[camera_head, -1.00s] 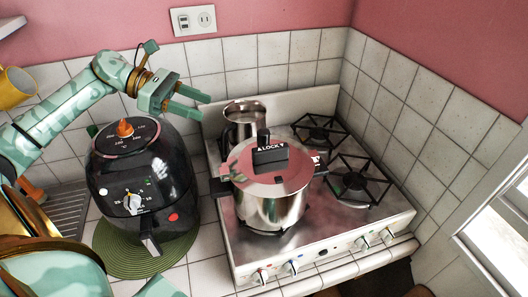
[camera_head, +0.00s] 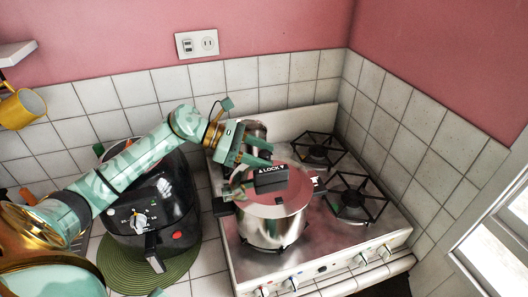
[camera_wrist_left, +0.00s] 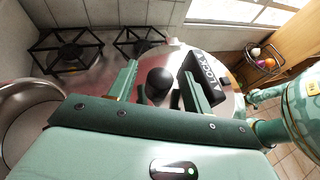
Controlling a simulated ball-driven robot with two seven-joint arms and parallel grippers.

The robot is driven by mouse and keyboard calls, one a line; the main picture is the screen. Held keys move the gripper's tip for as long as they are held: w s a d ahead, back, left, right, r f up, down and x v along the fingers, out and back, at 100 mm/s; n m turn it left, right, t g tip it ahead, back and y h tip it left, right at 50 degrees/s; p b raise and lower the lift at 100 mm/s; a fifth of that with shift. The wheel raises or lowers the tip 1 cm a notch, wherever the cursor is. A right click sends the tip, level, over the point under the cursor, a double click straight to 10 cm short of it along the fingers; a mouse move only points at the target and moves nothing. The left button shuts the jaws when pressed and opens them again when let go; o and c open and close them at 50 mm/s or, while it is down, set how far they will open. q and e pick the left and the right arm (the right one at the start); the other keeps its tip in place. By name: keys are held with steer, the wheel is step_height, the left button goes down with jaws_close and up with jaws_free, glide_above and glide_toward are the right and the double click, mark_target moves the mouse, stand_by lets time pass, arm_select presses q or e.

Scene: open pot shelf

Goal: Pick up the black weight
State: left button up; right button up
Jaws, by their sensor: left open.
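The black weight (camera_wrist_left: 160,80) is a round dark knob on the pressure cooker's lid, beside the black handle marked LOCK (camera_wrist_left: 205,80). In the head view my left gripper covers it. The shiny pressure cooker (camera_head: 272,230) stands on the stove. My left gripper (camera_head: 270,157) reaches over the lid from the left, just behind the LOCK handle (camera_head: 270,179). In the left wrist view its open fingers (camera_wrist_left: 160,72) stand on either side of the weight, with gaps visible. The fingers' height above the lid is hard to judge. Part of my other arm shows at the right; its jaws are unclear.
A black air fryer (camera_head: 150,215) on a green mat (camera_head: 185,262) stands left of the stove, under my left arm. A metal pot (camera_head: 256,130) stands behind the cooker. The right burners (camera_head: 350,200) are bare.

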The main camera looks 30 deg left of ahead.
arm_select(q)
steer(key=shift+w+d+f, duration=0.2)
steer(key=shift+w+d, duration=0.05)
steer(key=shift+d, duration=0.15)
steer(key=shift+a, duration=0.1)
steer(key=shift+c, duration=1)
steer(key=c, duration=0.8)
steer(key=shift+r, duration=0.15)
